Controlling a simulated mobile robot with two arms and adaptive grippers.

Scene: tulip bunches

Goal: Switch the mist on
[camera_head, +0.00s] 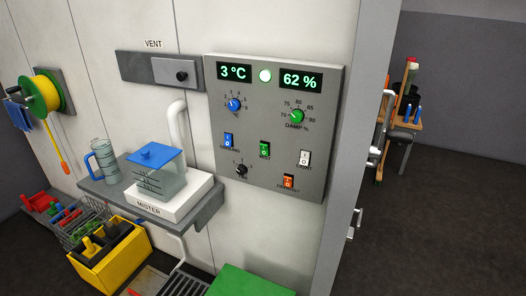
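The mister (178,204) stands on a grey wall shelf, a white base with a clear tank (161,179) and a blue lid (154,155). No mist shows. Neither of my grippers is in view.
Nearby on the panel are a blue switch (228,140), a white switch (305,158), an orange switch (288,181), and blue, green and black knobs. A jug (104,161) stands left of the mister. A yellow caddy (112,262) is below. Open floor lies right.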

